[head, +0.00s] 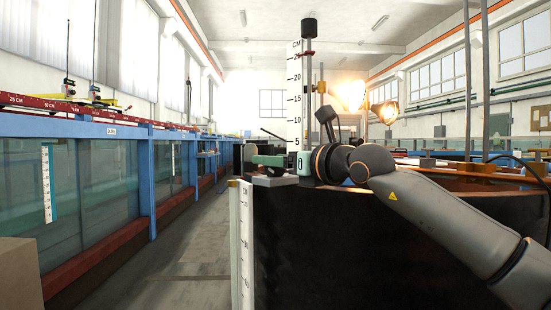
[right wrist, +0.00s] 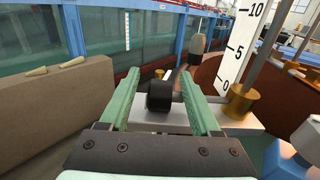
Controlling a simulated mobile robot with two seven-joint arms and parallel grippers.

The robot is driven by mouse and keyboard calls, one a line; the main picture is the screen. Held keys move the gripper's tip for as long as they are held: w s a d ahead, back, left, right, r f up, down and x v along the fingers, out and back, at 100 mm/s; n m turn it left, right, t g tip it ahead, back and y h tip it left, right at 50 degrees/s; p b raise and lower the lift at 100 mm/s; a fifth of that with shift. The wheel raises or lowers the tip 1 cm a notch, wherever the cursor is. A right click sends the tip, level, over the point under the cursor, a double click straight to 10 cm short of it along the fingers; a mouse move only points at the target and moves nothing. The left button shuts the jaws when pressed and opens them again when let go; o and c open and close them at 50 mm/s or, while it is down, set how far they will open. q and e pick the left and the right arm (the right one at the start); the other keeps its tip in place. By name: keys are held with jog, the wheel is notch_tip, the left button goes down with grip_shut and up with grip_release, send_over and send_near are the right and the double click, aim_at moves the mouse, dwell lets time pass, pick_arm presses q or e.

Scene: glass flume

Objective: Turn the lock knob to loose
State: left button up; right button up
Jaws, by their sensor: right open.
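A short black cylindrical knob (right wrist: 160,97), which looks like the lock knob, shows in the right wrist view at a white block (right wrist: 232,124). My right gripper (right wrist: 158,80) is open, with its two green fingers on either side of the knob and gaps visible between them and it. In the head view my right gripper (head: 268,162) reaches in from the right, beside the white scale board (head: 294,100) on top of the dark tank. No marking for loose or tight can be read. My left gripper is not in view.
A brass collar (right wrist: 240,101) and rod stand close right of the fingers. A rod with a grey rounded end (right wrist: 198,43) rises just beyond the knob. A beige box (head: 18,272) is at the lower left. A blue-framed glass flume (head: 85,185) runs along the left; the aisle is clear.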

grip_shut()
dwell(0.5)
